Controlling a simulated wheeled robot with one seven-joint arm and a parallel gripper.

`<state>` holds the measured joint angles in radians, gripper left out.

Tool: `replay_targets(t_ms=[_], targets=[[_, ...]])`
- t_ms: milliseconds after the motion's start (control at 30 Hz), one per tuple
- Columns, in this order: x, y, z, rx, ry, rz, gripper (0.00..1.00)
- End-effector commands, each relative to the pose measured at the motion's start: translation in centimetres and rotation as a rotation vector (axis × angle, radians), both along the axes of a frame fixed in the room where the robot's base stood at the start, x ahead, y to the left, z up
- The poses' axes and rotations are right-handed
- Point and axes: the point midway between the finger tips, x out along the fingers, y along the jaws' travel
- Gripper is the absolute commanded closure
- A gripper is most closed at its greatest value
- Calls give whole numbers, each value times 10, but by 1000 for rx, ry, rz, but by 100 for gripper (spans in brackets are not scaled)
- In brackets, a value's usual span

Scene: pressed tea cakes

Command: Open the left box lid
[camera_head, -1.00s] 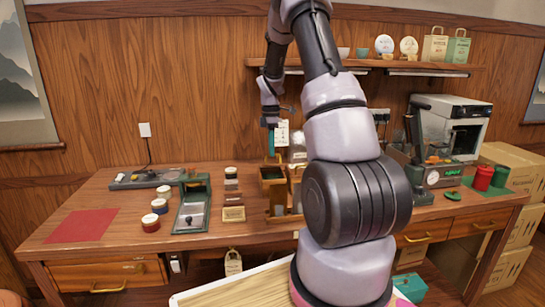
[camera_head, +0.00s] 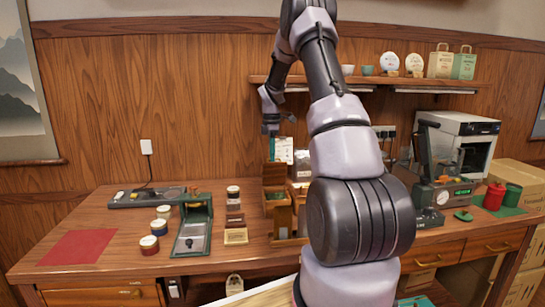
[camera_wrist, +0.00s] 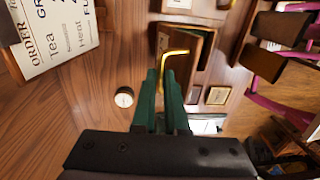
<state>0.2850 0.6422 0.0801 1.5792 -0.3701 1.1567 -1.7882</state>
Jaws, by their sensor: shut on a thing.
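The left box (camera_head: 276,206) is a wooden box with a dark green inside, standing on the counter. It shows open in the wrist view (camera_wrist: 206,62). Its lid (camera_head: 279,176) stands raised, roughly upright, at the back of the box. A bent brass handle (camera_wrist: 175,52) shows just beyond my fingertips. My gripper (camera_wrist: 161,75) has green fingers close together, shut on the handle; the exact contact is partly hidden. In the head view my gripper (camera_head: 271,144) is above the box, at the top of the lid.
A second wooden box (camera_head: 299,192) is close on the right, partly behind my arm. An order board (camera_wrist: 52,35) is near my gripper. Small jars (camera_head: 149,245), a green-framed tool (camera_head: 193,230) and a red mat (camera_head: 80,247) occupy the counter's left. A shelf (camera_head: 263,79) runs above.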

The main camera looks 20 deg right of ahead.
Motion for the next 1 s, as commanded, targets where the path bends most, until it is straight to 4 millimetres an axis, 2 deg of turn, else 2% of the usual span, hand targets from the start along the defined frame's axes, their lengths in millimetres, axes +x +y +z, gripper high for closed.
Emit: replay_targets(t_ms=[433,500,533,1000], targets=[[-2,0,-5,2,10,1,100],[-2,0,-5,2,10,0,66],[-2,0,-4,2,10,0,59],[-6,2,-1,1,5,0,59]])
